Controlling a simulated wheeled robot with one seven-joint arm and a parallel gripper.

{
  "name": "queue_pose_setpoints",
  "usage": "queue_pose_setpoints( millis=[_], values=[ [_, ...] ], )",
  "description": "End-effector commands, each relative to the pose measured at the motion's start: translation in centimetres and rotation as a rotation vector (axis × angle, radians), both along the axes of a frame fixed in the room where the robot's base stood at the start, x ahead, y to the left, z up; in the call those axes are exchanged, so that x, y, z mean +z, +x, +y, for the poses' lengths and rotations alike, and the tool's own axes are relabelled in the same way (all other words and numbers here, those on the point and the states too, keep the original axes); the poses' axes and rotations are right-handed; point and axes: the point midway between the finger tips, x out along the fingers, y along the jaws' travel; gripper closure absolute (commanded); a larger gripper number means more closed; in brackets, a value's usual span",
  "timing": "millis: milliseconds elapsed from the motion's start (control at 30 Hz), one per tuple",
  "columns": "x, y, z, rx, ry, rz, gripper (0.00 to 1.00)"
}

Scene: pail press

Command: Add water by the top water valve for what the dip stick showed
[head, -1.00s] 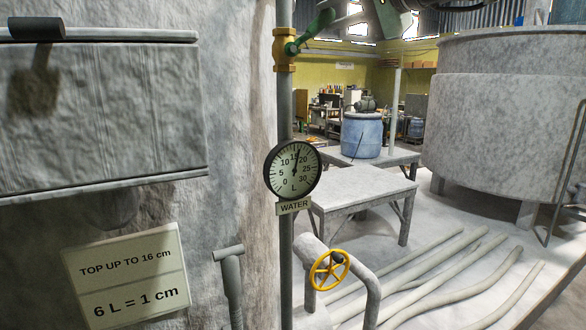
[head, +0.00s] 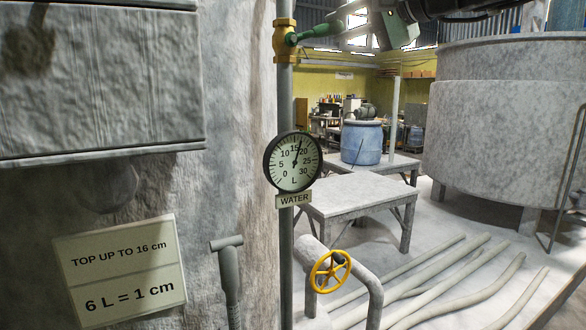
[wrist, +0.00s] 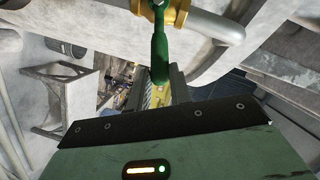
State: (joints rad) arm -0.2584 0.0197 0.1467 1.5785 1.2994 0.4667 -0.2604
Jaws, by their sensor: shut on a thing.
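The top water valve is a brass body (head: 285,40) on a grey upright pipe, with a green lever (head: 300,37). The lever slopes slightly up to the right in the head view. My gripper (head: 338,30) is shut on the lever's outer part. The wrist view shows the lever (wrist: 160,45) running from the brass body (wrist: 178,8) down between my fingers (wrist: 160,88). The water gauge (head: 293,162) below reads roughly 17 L, needle between 15 and 20. A sign (head: 120,268) reads "TOP UP TO 16 cm" and "6 L = 1 cm". No dip stick reading is visible.
A grey T-topped rod (head: 229,270) stands by the sign. A yellow handwheel (head: 329,271) sits on a lower pipe. A grey table (head: 355,190), a blue barrel (head: 361,143) and a large grey vat (head: 500,125) stand to the right. Several pipes lie along the floor.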

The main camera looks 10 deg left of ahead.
Motion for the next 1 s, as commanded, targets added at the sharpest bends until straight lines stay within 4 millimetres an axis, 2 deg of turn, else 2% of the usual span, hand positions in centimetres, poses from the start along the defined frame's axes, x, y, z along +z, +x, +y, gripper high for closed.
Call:
queue_pose_setpoints(
  millis=[267, 633, 933, 967, 1000],
  values=[
    [-0.3, 0.1, -0.1, -0.002, -0.001, 0.001, 0.94],
    [-3.0, 0.2, -0.3, -0.001, -0.002, 0.002, 0.91],
    [-3.2, 0.2, -0.2, 0.005, -0.007, 0.007, 0.91],
    [-3.3, 0.2, -0.2, 0.004, -0.007, 0.008, 0.68],
    [-3.3, 0.2, -0.2, 0.005, -0.007, 0.008, 0.57]
  ],
)
